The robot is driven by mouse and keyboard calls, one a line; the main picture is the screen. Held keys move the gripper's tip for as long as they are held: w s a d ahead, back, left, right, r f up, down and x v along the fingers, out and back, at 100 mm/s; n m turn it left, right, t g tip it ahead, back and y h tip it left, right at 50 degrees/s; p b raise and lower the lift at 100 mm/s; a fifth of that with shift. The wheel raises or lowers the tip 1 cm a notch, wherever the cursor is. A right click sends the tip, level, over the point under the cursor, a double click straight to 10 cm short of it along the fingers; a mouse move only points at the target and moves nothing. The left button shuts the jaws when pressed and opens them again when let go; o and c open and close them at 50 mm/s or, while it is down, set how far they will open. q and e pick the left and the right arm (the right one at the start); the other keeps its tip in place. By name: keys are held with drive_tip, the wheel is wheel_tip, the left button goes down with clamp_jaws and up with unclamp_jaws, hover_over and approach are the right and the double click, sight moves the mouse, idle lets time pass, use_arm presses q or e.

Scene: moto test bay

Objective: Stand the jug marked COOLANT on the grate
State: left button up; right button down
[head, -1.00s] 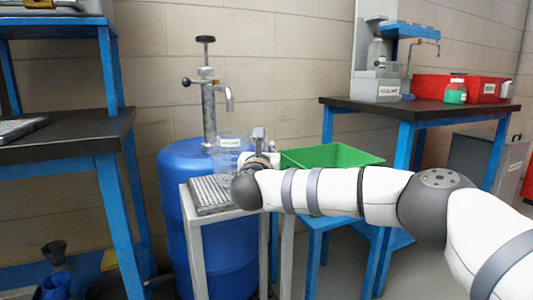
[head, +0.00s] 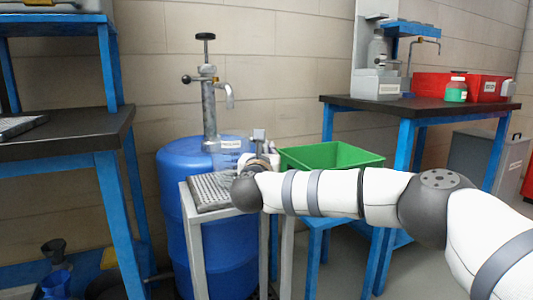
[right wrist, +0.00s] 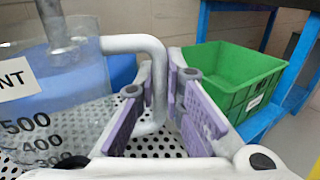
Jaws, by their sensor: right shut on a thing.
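The clear jug (head: 229,146) with a white label is over the perforated grate (head: 209,192) on a grey stand. In the right wrist view the jug (right wrist: 70,85) looks upright, its label ending in "NT", with volume marks below. Its grey handle (right wrist: 135,43) bends down to the purple-padded fingers of my right gripper (right wrist: 178,78), which is shut on it. The grate (right wrist: 165,142) shows beneath. The jug's base is hard to make out, so I cannot tell whether it touches the grate. In the head view my right wrist hides most of the gripper. My left gripper is out of view.
A blue drum (head: 185,160) with a pump and spout (head: 210,105) stands right behind the grate. A green bin (head: 335,158) is to the right. A bench (head: 430,107) with red bins (head: 485,88) and a green-filled bottle (head: 456,90) stands further right; a shelf unit is left.

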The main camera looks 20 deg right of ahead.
drive_tip(key=c, duration=1.6)
unclamp_jaws()
drive_tip(key=v, duration=1.2)
